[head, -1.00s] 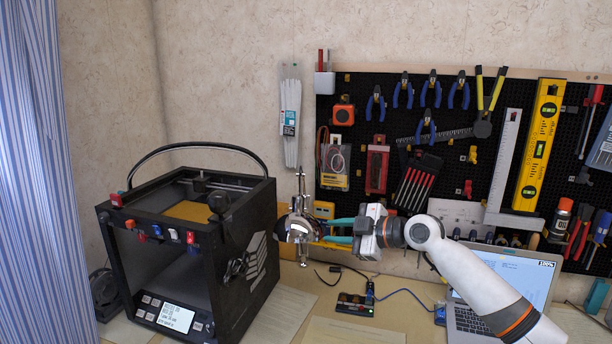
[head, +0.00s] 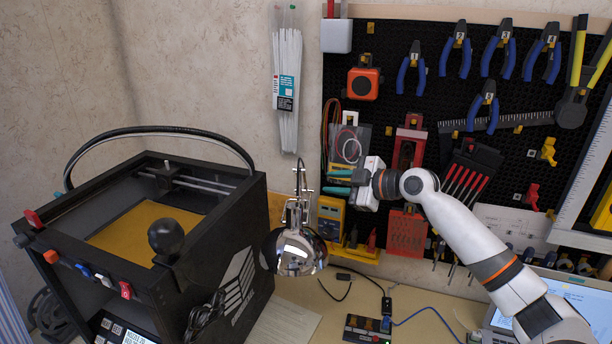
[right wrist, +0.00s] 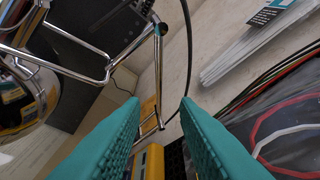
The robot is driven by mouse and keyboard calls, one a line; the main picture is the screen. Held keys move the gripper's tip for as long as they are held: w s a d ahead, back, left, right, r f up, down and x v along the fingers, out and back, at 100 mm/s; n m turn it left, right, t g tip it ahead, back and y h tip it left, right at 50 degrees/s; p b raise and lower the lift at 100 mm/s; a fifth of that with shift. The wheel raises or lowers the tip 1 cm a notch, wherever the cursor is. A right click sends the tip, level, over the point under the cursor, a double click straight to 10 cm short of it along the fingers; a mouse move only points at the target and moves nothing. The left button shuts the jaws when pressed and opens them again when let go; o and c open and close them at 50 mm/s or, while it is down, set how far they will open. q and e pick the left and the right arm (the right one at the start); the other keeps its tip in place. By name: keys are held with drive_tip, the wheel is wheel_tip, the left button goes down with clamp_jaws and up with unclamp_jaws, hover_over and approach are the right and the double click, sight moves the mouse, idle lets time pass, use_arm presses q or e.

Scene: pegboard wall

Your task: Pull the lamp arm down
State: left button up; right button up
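The chrome lamp has a round shiny shade (head: 298,251) hanging low, with its thin metal lamp arm (head: 299,183) rising above it. In the right wrist view, the lamp's rods (right wrist: 158,75) cross the upper left and one rod shows between my fingertips; I cannot tell its depth. The shade (right wrist: 25,95) is partly cut off at the left edge there. My right gripper (head: 333,182) is open, its teal fingers just right of the lamp arm and above the shade. Its fingers (right wrist: 160,103) are apart with nothing gripped. My left gripper is not in view.
A black 3D printer (head: 215,245) stands left of the lamp. Behind the gripper is a pegboard (head: 395,50) hung with pliers and other tools. White zip ties (head: 287,85) hang on the wall. A laptop (head: 575,290) is at the lower right. A small board (head: 368,328) and cables lie on the table.

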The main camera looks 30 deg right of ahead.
sight(305, 181)
drive_tip(key=p+x, duration=0.2)
drive_tip(key=x, duration=0.7)
drive_tip(key=shift+w+a+p, duration=0.1)
drive_tip(key=shift+w+p, duration=0.05)
drive_tip(key=shift+p, duration=0.15)
drive_tip(key=shift+c, duration=0.6)
clamp_jaws()
